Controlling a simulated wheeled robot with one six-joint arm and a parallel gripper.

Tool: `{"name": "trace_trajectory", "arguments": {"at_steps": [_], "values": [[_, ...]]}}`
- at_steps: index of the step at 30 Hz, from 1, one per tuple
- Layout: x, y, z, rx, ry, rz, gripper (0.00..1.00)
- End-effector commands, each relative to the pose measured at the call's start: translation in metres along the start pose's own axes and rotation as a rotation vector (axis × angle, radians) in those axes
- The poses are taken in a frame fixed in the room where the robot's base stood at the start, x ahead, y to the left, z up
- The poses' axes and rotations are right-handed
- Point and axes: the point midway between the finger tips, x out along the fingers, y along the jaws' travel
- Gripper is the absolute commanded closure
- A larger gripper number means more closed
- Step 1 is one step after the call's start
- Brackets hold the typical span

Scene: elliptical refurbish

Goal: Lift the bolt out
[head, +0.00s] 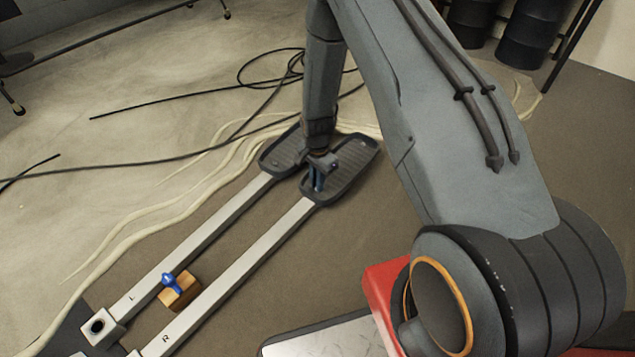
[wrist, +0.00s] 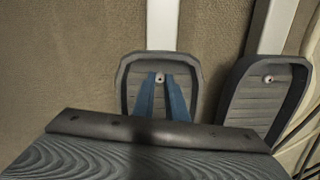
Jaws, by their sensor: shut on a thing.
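Two dark ribbed foot pedals sit at the far ends of two pale bars marked L and R. My gripper (head: 317,184) points down at the R pedal (head: 352,168), its blue fingers over the pedal's near part. In the wrist view, the fingers (wrist: 159,80) come together at a small pale bolt (wrist: 159,76) on the middle pedal (wrist: 190,66) and are shut on it. Whether the bolt is still seated or raised cannot be told. Another bolt head (wrist: 268,78) shows on the pedal at right (wrist: 296,98), apart from my gripper.
A blue knob-like part (head: 170,280) and an orange-brown block (head: 181,293) lie near the bars' lower ends. Black cables (head: 190,155) and pale cords run over the floor at left. A red object (head: 382,290) stands at the lower right.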

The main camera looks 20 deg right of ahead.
Motion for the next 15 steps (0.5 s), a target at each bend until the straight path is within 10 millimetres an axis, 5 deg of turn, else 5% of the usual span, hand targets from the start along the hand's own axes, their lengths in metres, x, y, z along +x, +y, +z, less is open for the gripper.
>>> {"name": "trace_trajectory", "arguments": {"at_steps": [15], "values": [[-0.013, 0.001, 0.0, 0.0, 0.0, 0.001, 1.0]]}}
